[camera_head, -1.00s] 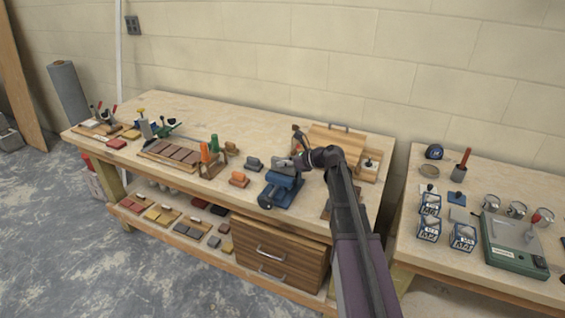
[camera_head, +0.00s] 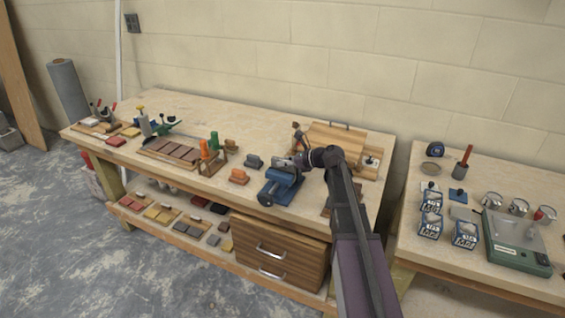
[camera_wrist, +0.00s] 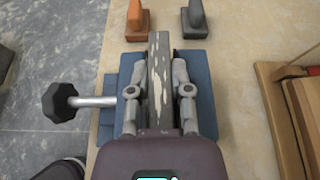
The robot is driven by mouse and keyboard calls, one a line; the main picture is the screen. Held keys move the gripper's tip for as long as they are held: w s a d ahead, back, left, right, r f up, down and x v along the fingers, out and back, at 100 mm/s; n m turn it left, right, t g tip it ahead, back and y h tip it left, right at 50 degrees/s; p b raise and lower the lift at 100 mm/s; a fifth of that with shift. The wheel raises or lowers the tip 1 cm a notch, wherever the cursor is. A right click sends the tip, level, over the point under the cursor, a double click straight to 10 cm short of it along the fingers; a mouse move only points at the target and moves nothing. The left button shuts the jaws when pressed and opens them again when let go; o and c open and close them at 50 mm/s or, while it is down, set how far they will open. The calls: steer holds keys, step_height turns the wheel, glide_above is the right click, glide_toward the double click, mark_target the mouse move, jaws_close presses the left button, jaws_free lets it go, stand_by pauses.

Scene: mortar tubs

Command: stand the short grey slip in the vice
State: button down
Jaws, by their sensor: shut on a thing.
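The blue vice (camera_head: 279,187) stands near the front edge of the bench, and its blue body (camera_wrist: 202,100) and black-knobbed handle (camera_wrist: 62,102) also show in the wrist view. My gripper (camera_head: 297,163) is at the vice from above. In the wrist view my gripper (camera_wrist: 158,90) is shut on a grey slip (camera_wrist: 158,65) with pale worn patches, one finger on each side. The slip lies lengthwise over the vice in that view. Whether its lower edge touches the vice jaws is hidden.
An orange block with a knob (camera_head: 239,176) and a dark grey one (camera_head: 253,162) stand left of the vice. A wooden board (camera_head: 333,139) lies behind on the right. Wooden racks with brown slips (camera_head: 172,152) are further left. The bench behind the vice is partly clear.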

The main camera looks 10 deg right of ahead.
steer(key=shift+f+b, duration=0.35)
steer(key=shift+f, duration=0.1)
steer(key=shift+c, duration=2.4)
jaws_free()
steer(key=o, duration=0.5)
steer(key=shift+s+r, duration=0.1)
steer(key=shift+r+p, duration=3.45)
steer(key=shift+p, duration=0.1)
